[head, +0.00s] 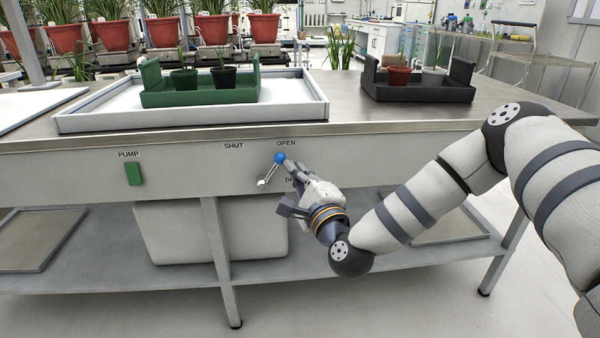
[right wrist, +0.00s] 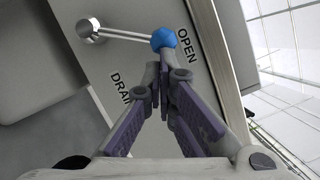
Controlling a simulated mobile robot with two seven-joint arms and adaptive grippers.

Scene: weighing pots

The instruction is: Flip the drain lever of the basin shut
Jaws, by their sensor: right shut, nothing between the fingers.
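The drain lever (head: 269,172) is a metal rod with a blue knob (head: 280,158) on the front panel of the bench. Its knob end points up and right, just under the word OPEN; SHUT stands to the left. In the right wrist view the lever's rod (right wrist: 120,35) runs from a round pivot to the blue knob (right wrist: 163,39). My right gripper (head: 289,165) is shut and empty, its fingertips right by the knob; I cannot tell whether they touch it. The white basin (head: 190,121) sits on the bench above. My left gripper is not in view.
A green pump switch (head: 134,174) is on the panel at left. A green tray (head: 200,98) with two pots stands in the basin. A dark tray (head: 417,93) with pots stands at right. A white tub (head: 180,235) sits on the lower shelf.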

